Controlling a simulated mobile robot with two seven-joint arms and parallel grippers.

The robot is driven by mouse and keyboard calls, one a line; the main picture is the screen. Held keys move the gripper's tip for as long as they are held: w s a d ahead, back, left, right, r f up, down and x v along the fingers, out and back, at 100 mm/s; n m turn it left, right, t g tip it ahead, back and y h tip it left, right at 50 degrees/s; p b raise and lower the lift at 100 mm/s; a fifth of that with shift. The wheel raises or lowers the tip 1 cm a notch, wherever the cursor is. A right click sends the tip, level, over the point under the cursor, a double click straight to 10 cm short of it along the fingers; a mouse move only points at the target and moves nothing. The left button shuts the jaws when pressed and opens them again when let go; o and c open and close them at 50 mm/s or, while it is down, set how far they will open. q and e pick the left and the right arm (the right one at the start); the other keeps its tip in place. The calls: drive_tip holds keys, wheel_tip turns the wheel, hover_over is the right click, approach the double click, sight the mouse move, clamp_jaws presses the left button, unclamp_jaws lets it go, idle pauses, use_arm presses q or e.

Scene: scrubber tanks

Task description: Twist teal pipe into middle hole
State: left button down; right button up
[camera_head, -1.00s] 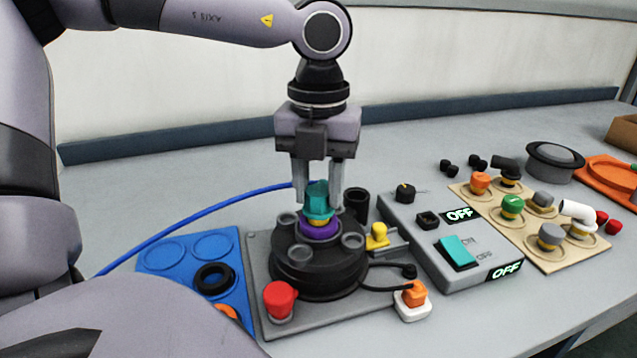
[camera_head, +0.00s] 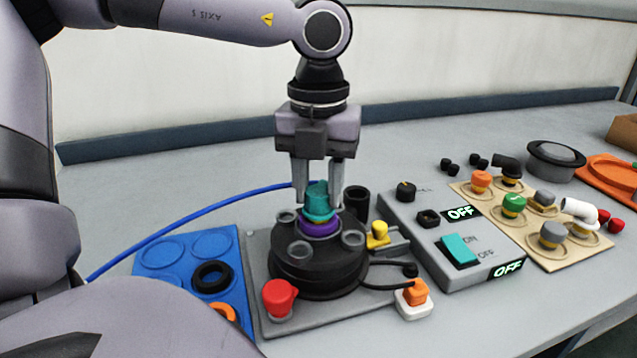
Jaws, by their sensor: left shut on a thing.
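The teal pipe (camera_head: 317,198) stands upright at the middle of the black round tank top (camera_head: 318,272), just above the purple ring (camera_head: 319,228). A thin yellow band shows between the pipe and the ring. My left gripper (camera_head: 318,200) points straight down and is shut on the teal pipe, one finger on each side. How deep the pipe sits in the middle hole is hidden. My right gripper is not in view.
Grey ports surround the middle. A red knob (camera_head: 279,297) and yellow fitting (camera_head: 377,235) flank the tank. A switch box (camera_head: 450,240) reading OFF and a beige board (camera_head: 560,255) of fittings lie right. A blue tray (camera_head: 165,290) lies left; a blue hose (camera_head: 170,228) curves behind.

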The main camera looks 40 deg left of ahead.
use_arm(q)
drive_tip(key=shift+f, duration=0.1)
idle(0.3)
unclamp_jaws()
idle(0.5)
drive_tip(key=shift+r+p, duration=2.2)
drive_tip(key=shift+r, duration=1.35)
